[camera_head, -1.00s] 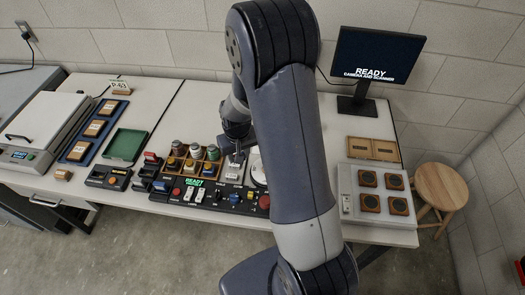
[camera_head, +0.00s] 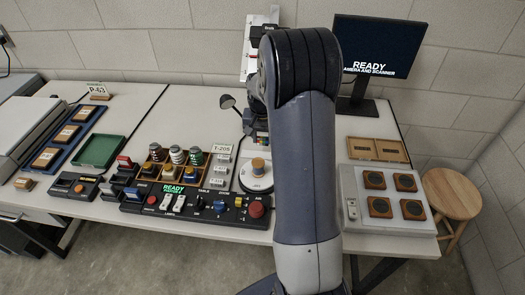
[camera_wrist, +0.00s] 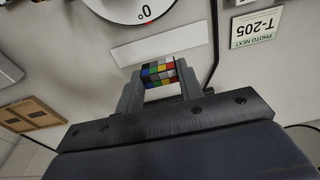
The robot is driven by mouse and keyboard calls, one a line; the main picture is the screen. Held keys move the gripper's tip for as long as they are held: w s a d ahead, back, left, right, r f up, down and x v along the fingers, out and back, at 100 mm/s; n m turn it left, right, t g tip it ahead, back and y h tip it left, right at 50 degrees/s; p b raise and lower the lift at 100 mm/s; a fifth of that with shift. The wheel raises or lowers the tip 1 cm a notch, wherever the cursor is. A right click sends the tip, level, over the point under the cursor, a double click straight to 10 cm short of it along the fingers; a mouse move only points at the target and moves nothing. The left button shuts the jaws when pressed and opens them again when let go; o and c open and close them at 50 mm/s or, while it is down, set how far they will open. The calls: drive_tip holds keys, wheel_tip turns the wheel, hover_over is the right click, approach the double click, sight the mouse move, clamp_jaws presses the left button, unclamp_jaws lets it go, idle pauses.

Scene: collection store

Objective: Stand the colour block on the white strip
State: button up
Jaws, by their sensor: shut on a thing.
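The colour block (camera_wrist: 158,73), a small block with a grid of coloured squares, is held between the two fingers of my gripper (camera_wrist: 159,82) in the wrist view. In the head view the colour block (camera_head: 262,138) shows small, behind the turntable and partly behind my arm. The white strip (camera_wrist: 158,46) lies flat on the table in the wrist view, just beyond the block and apart from it in the picture. I cannot tell the block's height above the table.
A white turntable (camera_head: 257,184) with a tan-topped object stands near the block, and its 0° mark shows in the wrist view. A control panel (camera_head: 190,203) runs along the front edge. A monitor (camera_head: 375,58) stands back right.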

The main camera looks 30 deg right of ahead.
sight(262, 145)
drive_tip(key=shift+f, duration=2.7)
drive_tip(key=o, duration=1)
drive_tip(key=shift+o, duration=0.2)
wheel_tip(262, 145, up, 12)
drive_tip(key=s, duration=0.1)
drive_tip(key=shift+a, duration=0.45)
drive_tip(key=shift+s+r, duration=0.1)
